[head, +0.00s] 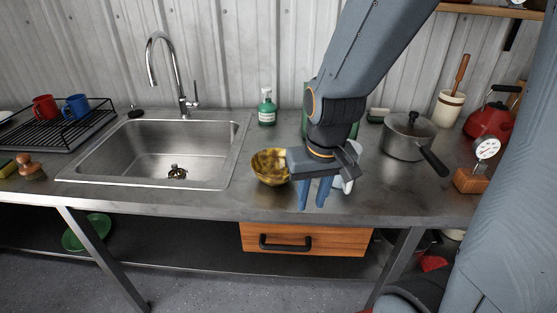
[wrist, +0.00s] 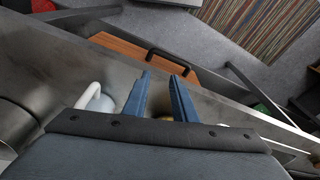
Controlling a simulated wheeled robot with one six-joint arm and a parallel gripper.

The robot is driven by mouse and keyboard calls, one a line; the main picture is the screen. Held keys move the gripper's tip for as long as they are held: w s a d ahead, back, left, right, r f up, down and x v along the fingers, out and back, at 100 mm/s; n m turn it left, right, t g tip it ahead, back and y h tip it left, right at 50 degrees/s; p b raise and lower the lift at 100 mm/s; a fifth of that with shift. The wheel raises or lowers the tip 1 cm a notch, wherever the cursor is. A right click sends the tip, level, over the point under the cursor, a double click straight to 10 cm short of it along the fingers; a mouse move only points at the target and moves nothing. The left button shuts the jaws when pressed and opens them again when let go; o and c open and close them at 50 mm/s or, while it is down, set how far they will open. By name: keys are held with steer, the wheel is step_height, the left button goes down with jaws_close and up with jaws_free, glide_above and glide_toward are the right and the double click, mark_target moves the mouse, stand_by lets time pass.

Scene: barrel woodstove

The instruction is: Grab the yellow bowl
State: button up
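The yellow bowl (head: 268,166) sits upright on the metal counter, just right of the sink, in the head view. My gripper (head: 313,205) points down just to the right of the bowl, its two blue fingers apart with nothing held between them. Its body seems to overlap the bowl's right edge in the picture; I cannot tell if they touch. In the wrist view my gripper (wrist: 161,76) shows both fingers spread over the counter's front edge. Only a small yellow sliver, likely the bowl (wrist: 166,118), shows between the finger bases; the rest is hidden.
A white mug (wrist: 97,100) stands close beside my gripper, partly hidden behind it in the head view. A lidded pot (head: 405,140) stands to the right, a green bottle (head: 267,110) behind the bowl. The sink (head: 160,150) is left. An orange-brown drawer (head: 335,240) is below the counter.

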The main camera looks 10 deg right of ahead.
steer(key=w+d+r+m+t+y+p, duration=0.1)
steer(key=w+r+m+y, duration=0.1)
steer(key=w+m, duration=0.3)
steer(key=w+d+r+m+y+p, duration=0.1)
steer(key=w+d+r+m+p, duration=0.15)
steer(key=w, duration=0.45)
steer(key=shift+m+t+y, duration=0.25)
steer(key=shift+t+y, duration=0.05)
steer(key=shift+x, duration=4.45)
steer(key=shift+a+r, duration=0.1)
steer(key=shift+a, duration=0.05)
steer(key=shift+c, duration=0.3)
jaws_close()
